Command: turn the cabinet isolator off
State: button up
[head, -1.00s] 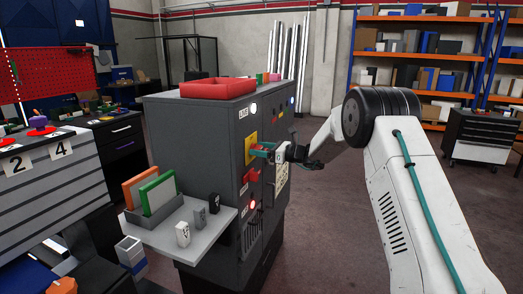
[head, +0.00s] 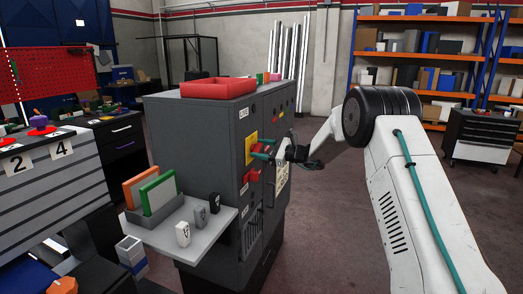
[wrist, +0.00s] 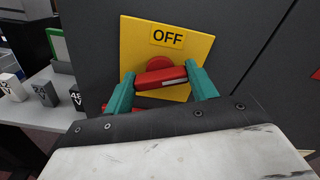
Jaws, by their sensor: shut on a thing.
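The grey cabinet (head: 200,150) stands in the middle of the head view. Its isolator has a yellow plate (wrist: 205,50) with an "OFF" label (wrist: 167,37) above a red handle (wrist: 160,79). In the wrist view the handle lies nearly level, tilted slightly up to the right. My gripper (wrist: 161,72) has its teal fingers on both ends of the handle and is shut on it. In the head view my gripper (head: 263,150) is at the yellow plate (head: 251,148), and the handle is hard to make out there. The cabinet's front lamps look dark.
Another red part (head: 251,175) is just below the isolator. A red tray (head: 217,88) sits on top. Open floor lies to the right.

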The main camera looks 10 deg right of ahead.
jog(key=n, duration=0.6)
jog(key=shift+f+n, duration=0.1)
jog(key=shift+n, duration=0.2)
jog(key=n, duration=0.6)
jog(key=shift+s+f, duration=0.1)
jog(key=shift+n, duration=0.4)
jog(key=o, duration=1)
jog(key=v, duration=0.7)
jog(key=shift+s+d, duration=0.25)
jog(key=shift+d, duration=0.05)
